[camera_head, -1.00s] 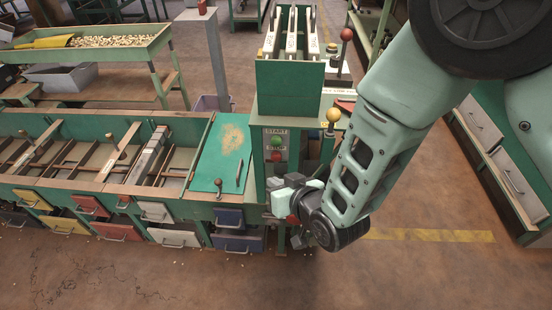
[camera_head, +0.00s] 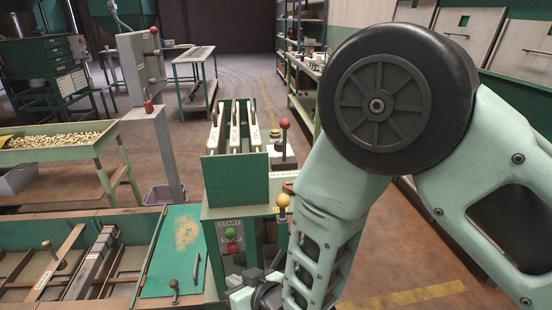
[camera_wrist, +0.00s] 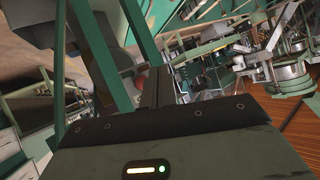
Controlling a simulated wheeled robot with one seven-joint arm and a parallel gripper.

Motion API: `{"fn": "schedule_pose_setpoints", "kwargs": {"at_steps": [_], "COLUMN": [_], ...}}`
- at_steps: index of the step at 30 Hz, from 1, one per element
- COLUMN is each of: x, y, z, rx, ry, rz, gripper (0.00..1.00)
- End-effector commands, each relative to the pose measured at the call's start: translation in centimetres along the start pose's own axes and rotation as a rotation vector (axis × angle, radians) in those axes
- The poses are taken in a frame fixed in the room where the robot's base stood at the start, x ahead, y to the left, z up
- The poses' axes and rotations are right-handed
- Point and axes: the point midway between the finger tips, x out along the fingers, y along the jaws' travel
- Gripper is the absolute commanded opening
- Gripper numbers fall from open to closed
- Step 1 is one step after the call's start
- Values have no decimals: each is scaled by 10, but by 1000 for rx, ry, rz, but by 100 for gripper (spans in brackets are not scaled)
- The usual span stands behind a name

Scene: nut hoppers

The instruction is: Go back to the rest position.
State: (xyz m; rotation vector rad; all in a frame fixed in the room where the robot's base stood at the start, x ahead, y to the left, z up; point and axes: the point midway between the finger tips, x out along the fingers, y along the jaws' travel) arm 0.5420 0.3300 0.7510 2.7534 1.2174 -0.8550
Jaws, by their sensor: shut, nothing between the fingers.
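My gripper shows in the wrist view (camera_wrist: 155,88) as a dark narrow pair of fingers pressed together, with nothing held. In the head view only a pale and dark part of my wrist end shows at the bottom edge, and the fingertips are not visible there. It is beside the green machine column (camera_head: 215,262), low and in front of the START and STOP panel (camera_head: 231,236). My arm runs from the right side down to the bottom middle.
A green panel (camera_head: 172,245) with a handle covers part of the sorting bench at left. Levers stand by the machine: a yellow knob (camera_head: 283,201) and a red knob (camera_head: 285,124). A nut tray (camera_head: 50,143) is at far left. Open floor (camera_head: 235,78) lies beyond.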

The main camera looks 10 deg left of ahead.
Motion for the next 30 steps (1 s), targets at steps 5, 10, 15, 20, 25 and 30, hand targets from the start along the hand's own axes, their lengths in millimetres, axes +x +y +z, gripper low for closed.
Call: {"fn": "schedule_pose_setpoints", "kwargs": {"at_steps": [5,10,15,20,25,30], "x": [-33,-99,-183,-272,-350,-390], "y": [6,14,20,25,27,28], "z": [-41,-79,-101,-108,-105,-100], "rx": [21,36,31,19,10,11], "ry": [-107,-308,-519,-718,-891,-986], "rz": [28,60,91,130,175,202], "gripper": [0,0,0,0,0,0]}}
